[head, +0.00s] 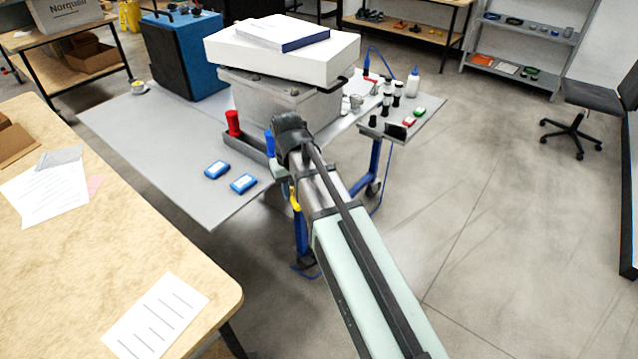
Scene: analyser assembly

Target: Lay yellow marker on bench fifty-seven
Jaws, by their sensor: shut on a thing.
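A yellow piece, seemingly the yellow marker (295,199), shows just left of my arm, below its dark wrist. My gripper (284,179) is mostly hidden by the wrist and arm; it is shut on the yellow marker, near the front edge of a grey bench (150,140). The fingertips cannot be made out. A wooden bench (110,255) stands at the left front. No bench number is readable, so I cannot tell which is bench fifty-seven.
Two blue boxes (243,183) lie near the grey bench's front edge. A grey tray (247,147) holds a red item (233,122) and a blue one. A large analyser (280,55) and a blue case (181,55) stand behind. Papers (155,317) lie on the wooden bench, with bare top between.

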